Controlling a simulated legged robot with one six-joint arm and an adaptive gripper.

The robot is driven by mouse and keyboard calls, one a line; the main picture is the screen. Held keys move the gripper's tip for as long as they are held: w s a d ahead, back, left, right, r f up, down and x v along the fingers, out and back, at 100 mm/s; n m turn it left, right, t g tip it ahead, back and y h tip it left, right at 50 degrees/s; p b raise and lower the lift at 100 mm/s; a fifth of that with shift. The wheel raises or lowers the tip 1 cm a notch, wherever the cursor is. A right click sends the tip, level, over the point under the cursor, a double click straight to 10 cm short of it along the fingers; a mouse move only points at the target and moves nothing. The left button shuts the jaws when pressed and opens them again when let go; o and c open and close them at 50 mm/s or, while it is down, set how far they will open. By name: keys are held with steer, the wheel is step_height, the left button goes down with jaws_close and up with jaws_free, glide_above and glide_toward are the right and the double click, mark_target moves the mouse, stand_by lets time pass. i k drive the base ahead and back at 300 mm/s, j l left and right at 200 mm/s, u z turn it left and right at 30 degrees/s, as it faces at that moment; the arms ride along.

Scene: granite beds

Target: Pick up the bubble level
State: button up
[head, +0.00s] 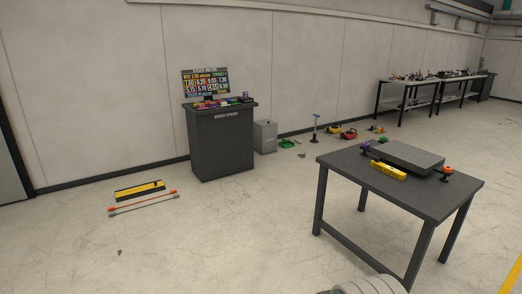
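A yellow bar that looks like the bubble level (388,170) lies on the dark table (433,198) at the right. It rests beside the front left edge of a grey granite slab (408,156) on that table. Its vial is too small to make out. My gripper is not in view. Only a pale rounded part, likely of my own arm, shows at the bottom edge, in front of the table.
Small orange and purple-topped items stand by the slab. A dark cabinet (221,145) with a sign stands by the wall. A yellow-black bar (140,190) and thin rods lie on the floor at left. Tools lie on the floor behind. The floor between is mostly clear.

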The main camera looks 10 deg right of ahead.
mark_target(394, 172)
steer(key=i+l+z, duration=0.1)
steer(key=i+z, duration=0.3)
steer(key=i, duration=0.45)
steer(key=i+j+z, duration=0.15)
steer(key=i+z, duration=0.25)
steer(key=i, duration=0.45)
steer(key=i+z, duration=0.4)
steer(key=i, duration=0.15)
steer(key=i+j+z, duration=0.15)
steer(key=i+z, duration=0.25)
steer(key=i, duration=0.2)
steer(key=i+j+z, duration=0.35)
steer(key=i, duration=0.15)
steer(key=i+j+z, duration=0.15)
steer(key=i+z, duration=0.2)
steer(key=i, duration=0.05)
